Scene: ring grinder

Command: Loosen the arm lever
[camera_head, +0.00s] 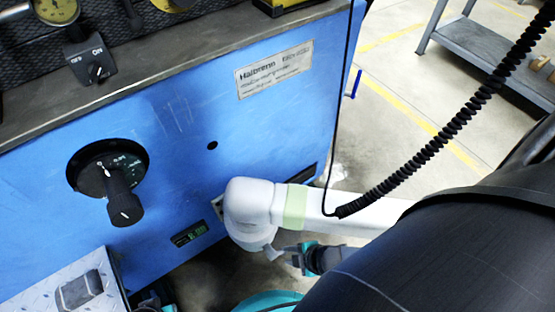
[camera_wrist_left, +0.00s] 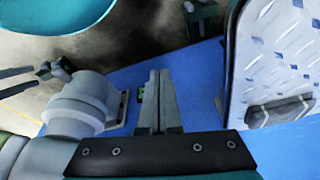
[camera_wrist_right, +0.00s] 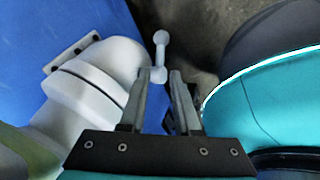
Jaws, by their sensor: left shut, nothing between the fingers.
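The light grey jointed arm (camera_head: 250,205) with a pale green band sits in front of the blue machine; its rounded joint also shows in the right wrist view (camera_wrist_right: 95,80). The arm lever (camera_wrist_right: 160,50), a pale rod with rounded ends, sticks out beside that joint. My right gripper (camera_wrist_right: 161,74) is open, with the lever's near end between its fingertips, closer to the left finger; contact is unclear. In the head view the right gripper (camera_head: 290,253) is at the lever below the joint. My left gripper (camera_wrist_left: 160,73) is shut and empty, pointing towards the blue panel.
The blue machine front (camera_head: 210,110) carries a black rotary switch (camera_head: 120,195). A tread-plate ledge (camera_head: 35,290) is at lower left. A black coiled cable (camera_head: 450,130) hangs across the right side. A grey shelf (camera_head: 490,55) stands beyond on open floor.

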